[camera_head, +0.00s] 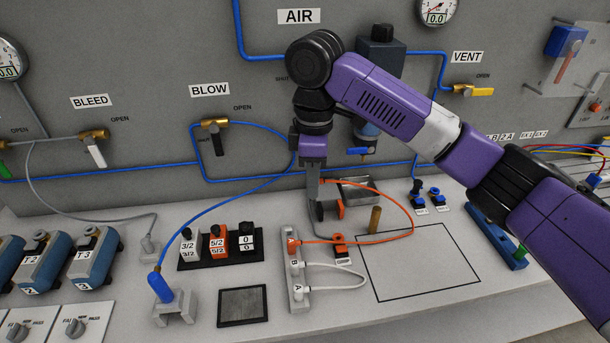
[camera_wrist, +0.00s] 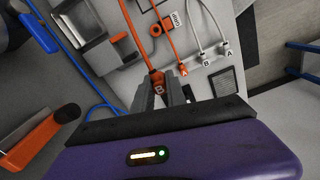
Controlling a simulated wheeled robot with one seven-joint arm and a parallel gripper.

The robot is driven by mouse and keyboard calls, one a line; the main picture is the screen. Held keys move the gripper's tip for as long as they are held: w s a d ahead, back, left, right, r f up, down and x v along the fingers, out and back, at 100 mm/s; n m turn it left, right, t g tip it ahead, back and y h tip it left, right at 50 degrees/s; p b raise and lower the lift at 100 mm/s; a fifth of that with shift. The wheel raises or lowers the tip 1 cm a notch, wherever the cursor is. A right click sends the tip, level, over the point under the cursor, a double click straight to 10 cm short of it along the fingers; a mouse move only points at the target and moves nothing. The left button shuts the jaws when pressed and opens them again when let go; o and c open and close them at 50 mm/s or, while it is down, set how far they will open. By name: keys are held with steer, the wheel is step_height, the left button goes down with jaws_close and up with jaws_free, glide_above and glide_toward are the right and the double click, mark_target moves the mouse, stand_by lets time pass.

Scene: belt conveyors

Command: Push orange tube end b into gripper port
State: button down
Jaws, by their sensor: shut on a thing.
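My gripper (camera_head: 315,184) hangs above the bench and is shut on the orange tube end B, a small orange fitting marked "B" (camera_wrist: 157,84). Its fingertips (camera_wrist: 172,90) show close around the fitting in the wrist view. The orange tube (camera_head: 412,213) loops right from my gripper and back to the orange fitting on the white manifold (camera_head: 297,270). The gripper port (camera_head: 340,243) is an orange fitting by a "GRIP" label. In the wrist view this port (camera_wrist: 157,30) lies beyond the held end, apart from it.
A brass-coloured cylinder (camera_head: 375,219) and a metal tray (camera_head: 360,188) stand close to my gripper. A white tube (camera_head: 345,287) loops beside the manifold. A valve block (camera_head: 216,247) stands at left. The black-outlined area (camera_head: 424,262) at right is clear.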

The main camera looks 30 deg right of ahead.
steer(key=s+d+f+b, duration=0.2)
steer(key=s+d+f, duration=0.1)
steer(key=d+f, duration=0.2)
steer(key=shift+s+d+f+b, duration=0.15)
steer(key=shift+s+f+b, duration=0.2)
steer(key=shift+f, duration=0.7)
steer(key=shift+f, duration=0.1)
steer(key=shift+f+b, duration=0.85)
steer(key=shift+f, duration=1.25)
steer(key=shift+r+p, duration=0.1)
steer(key=shift+p, duration=0.2)
steer(key=shift+p, duration=0.3)
steer(key=shift+f+p, duration=0.35)
steer(key=shift+f, duration=1)
stand_by(2.1)
steer(key=c, duration=1.3)
jaws_free()
